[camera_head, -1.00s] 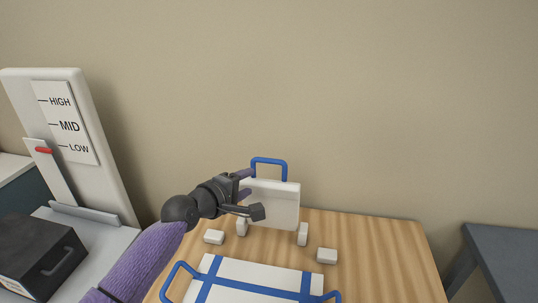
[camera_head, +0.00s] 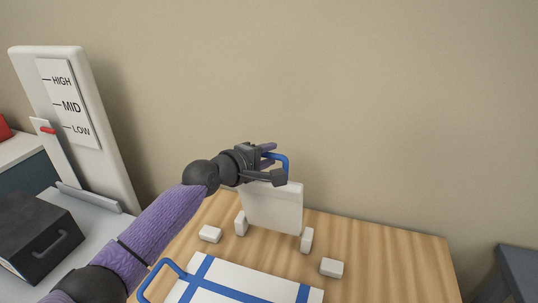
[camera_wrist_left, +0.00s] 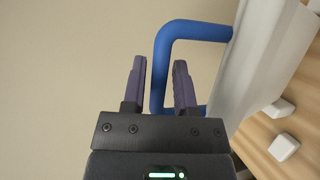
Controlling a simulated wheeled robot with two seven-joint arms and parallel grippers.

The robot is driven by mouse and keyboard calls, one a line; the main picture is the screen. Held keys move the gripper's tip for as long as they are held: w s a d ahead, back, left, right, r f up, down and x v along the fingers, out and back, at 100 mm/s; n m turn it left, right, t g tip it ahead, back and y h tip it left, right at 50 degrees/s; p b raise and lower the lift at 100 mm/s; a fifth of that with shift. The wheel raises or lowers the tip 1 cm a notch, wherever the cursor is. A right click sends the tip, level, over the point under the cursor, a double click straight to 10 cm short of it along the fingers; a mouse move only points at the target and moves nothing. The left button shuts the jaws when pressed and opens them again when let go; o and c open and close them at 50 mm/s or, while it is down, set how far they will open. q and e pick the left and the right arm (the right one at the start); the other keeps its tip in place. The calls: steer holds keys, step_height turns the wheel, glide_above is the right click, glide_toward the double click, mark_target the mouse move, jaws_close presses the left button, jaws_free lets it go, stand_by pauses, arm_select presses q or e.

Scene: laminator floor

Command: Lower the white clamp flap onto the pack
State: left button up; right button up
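The white clamp flap (camera_head: 272,207) stands upright at the back of the wooden table, with a blue loop handle (camera_head: 285,163) on its top edge. My left gripper (camera_head: 268,155) is at the handle. In the left wrist view the handle (camera_wrist_left: 160,70) has its long bar between the two fingers of the left gripper (camera_wrist_left: 160,75). The fingers are open, with gaps showing beside the bar. The pack (camera_head: 235,281), white with blue straps and a blue side handle, lies flat in front of the flap, cut off by the bottom edge. My right gripper is not in view.
Several small white blocks (camera_head: 332,267) stand on the wooden table (camera_head: 400,260) around the flap's foot. At left are a HIGH/MID/LOW panel (camera_head: 70,105) with a red marker and a black box (camera_head: 38,235). A grey table (camera_head: 515,270) is at the right.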

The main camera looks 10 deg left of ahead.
arm_select(q)
jaws_close()
stand_by(1.1)
